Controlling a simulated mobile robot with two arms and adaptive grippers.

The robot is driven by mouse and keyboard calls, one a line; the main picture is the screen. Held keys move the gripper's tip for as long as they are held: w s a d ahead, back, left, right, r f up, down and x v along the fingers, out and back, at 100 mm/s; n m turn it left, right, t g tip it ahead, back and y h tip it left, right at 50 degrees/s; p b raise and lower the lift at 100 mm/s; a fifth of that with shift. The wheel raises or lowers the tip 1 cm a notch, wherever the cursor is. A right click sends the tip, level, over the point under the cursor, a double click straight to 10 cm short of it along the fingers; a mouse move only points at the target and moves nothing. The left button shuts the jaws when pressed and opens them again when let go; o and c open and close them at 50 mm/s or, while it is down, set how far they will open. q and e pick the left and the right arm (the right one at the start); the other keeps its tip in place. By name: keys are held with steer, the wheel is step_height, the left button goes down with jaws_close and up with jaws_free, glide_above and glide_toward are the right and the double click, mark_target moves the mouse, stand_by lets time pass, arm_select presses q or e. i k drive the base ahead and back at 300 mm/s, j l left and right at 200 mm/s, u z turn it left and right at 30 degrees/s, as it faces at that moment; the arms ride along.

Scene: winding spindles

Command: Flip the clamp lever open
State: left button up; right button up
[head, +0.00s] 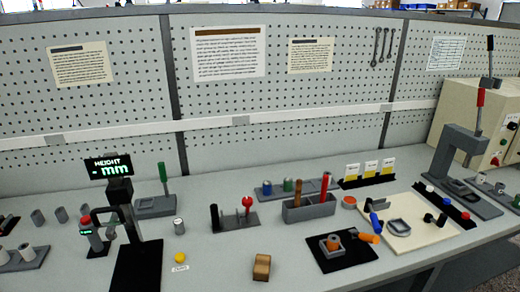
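Several levers are in view, and I cannot tell for certain which one is the clamp lever. A green-handled lever (163,173) stands nearly upright on a grey block (156,207) at the left back. A blue handle (374,220) lies at the left side of a cream board (418,235) on the right. An orange handle (368,238) sticks out to the right from a small grey fixture (332,246) on a black mat. A red-gripped lever (480,98) rises from the grey press (458,150) at the far right. Neither of my grippers is in view.
A height gauge display (108,167) stands at the left on a black base. A grey holder (309,208) with upright rods is mid-bench. A brown block (262,267) and yellow button (180,257) lie near the front. The front centre is mostly clear. A pegboard closes the back.

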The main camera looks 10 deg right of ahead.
mark_target(353, 234)
steer(key=k+z, duration=0.45)
steer(key=k+l+z, duration=0.3)
steer(key=k+z, duration=0.2)
